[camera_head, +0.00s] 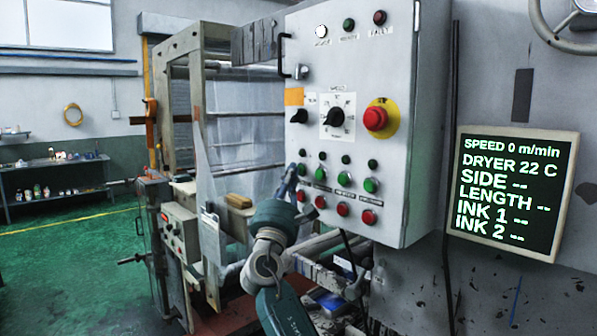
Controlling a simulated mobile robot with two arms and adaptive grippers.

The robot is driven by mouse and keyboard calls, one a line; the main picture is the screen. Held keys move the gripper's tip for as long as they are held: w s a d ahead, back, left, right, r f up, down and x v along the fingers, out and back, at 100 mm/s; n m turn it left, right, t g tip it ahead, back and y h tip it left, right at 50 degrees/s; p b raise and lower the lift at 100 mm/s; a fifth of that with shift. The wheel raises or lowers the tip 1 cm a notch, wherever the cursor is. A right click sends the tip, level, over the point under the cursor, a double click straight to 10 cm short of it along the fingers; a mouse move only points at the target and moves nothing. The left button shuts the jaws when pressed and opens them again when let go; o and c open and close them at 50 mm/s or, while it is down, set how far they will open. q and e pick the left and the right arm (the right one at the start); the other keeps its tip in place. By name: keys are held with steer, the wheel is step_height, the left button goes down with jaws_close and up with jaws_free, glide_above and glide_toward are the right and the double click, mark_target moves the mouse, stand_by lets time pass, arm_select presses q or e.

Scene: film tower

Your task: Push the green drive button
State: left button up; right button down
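The grey control box (385,125) stands at the middle of the head view. Its lower part has a row of green buttons: the leftmost green button (302,169), a second (320,174), a third (345,183) and the rightmost (371,185). Their labels are too small to read, so I cannot tell which is drive. My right gripper (289,178) is at the box's lower left edge, close to the leftmost green button. I cannot tell whether it touches, nor how its fingers stand. My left gripper is out of view.
A red emergency stop (375,118) on yellow and a black speed dial (336,117) sit above the green buttons. Red buttons lie below, including the rightmost one (369,217). A display (512,193) reads speed 0 m/min. Machine frames stand behind my arm; green floor is open at left.

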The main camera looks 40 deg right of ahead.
steer(key=shift+d, duration=0.25)
stand_by(0.4)
steer(key=shift+s+a, duration=0.15)
steer(key=shift+a, duration=0.7)
steer(key=shift+a, duration=0.1)
steer(key=a, duration=0.4)
steer(key=shift+s+a, duration=0.15)
steer(key=shift+a, duration=0.25)
stand_by(0.5)
